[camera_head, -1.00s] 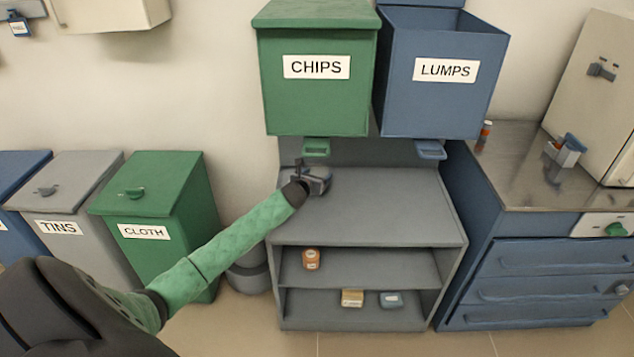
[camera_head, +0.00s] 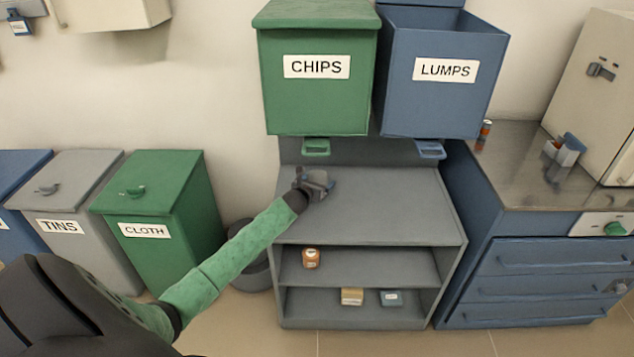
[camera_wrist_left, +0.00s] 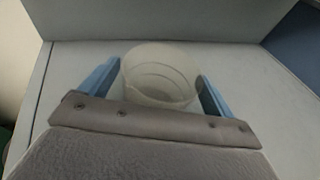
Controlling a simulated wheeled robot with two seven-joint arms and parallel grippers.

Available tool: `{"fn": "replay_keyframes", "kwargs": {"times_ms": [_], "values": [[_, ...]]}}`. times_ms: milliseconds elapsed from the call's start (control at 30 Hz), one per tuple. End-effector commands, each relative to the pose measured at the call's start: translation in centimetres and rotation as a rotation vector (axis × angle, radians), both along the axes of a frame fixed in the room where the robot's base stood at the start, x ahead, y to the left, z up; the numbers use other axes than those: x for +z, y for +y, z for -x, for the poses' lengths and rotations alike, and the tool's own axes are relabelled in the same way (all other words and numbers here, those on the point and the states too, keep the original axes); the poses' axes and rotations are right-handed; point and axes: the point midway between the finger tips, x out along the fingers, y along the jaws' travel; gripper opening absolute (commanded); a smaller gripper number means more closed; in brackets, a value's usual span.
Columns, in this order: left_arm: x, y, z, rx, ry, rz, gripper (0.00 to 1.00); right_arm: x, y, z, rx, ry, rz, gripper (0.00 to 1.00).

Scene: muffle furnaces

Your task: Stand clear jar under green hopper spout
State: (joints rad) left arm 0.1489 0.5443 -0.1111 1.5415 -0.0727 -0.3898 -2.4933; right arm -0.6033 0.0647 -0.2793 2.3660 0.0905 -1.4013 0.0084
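The clear jar (camera_wrist_left: 160,78) stands between the blue fingers of my left gripper (camera_wrist_left: 160,88) in the left wrist view, with its open round rim facing up. The fingers appear to press on its sides. In the head view my left gripper (camera_head: 322,184) is low over the left back of the grey bench top, and the jar is hard to make out there. The green hopper (camera_head: 318,95), labelled CHIPS, hangs above, with its green spout (camera_head: 316,148) just behind and above the gripper. Whether the jar touches the bench is unclear. My right gripper is out of view.
The blue LUMPS hopper (camera_head: 440,100) and its blue spout (camera_head: 431,150) are to the right. The bench top (camera_head: 400,205) is clear on its right side. Small items sit on the shelves below. A blue drawer cabinet (camera_head: 535,265) adjoins on the right.

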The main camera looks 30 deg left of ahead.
Motion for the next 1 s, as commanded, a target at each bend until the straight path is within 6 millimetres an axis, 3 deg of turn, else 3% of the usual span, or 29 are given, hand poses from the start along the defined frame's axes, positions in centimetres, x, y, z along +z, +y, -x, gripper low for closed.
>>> {"fn": "replay_keyframes", "kwargs": {"times_ms": [367, 1000], "values": [[0.4, 0.0, 0.3, 0.001, 0.0, -0.001, 0.89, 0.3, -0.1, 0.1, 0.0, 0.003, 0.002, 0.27], [2.6, -1.4, 9.3, -0.001, 0.001, -0.002, 0.89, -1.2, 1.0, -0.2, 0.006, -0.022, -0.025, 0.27]]}}
